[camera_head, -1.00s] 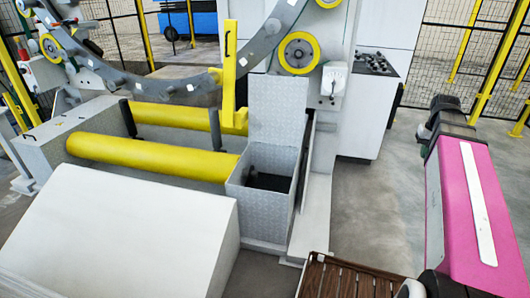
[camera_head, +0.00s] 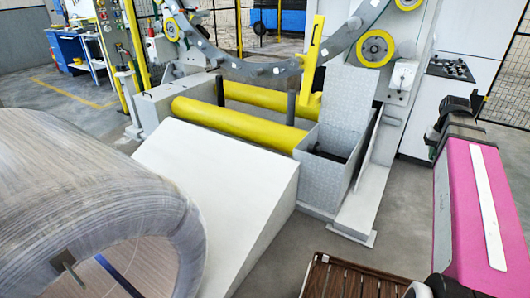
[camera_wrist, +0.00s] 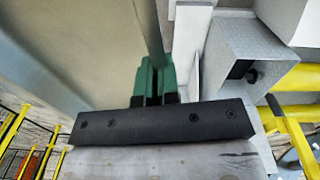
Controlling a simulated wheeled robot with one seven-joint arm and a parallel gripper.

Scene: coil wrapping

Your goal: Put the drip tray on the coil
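The coil (camera_head: 95,190) stands large at the left of the head view, wrapped in pale translucent film, its round opening toward the lower left. My gripper (camera_wrist: 154,75) shows in the wrist view, with green fingers close together beyond a dark bar. The fingers appear shut on the edge of a thin, pale grey-beige panel (camera_wrist: 75,45), which looks like the drip tray. It fills the upper left of the wrist view, and its far end is cut off. Neither gripper nor panel shows in the head view.
A white sloped block (camera_head: 215,185) stands beside the coil. Yellow rollers (camera_head: 235,125), a metal box (camera_head: 325,165) and a curved ring (camera_head: 255,70) lie behind it. A brown slatted surface (camera_head: 365,278) is at the bottom. Open floor (camera_head: 400,215) shows at right.

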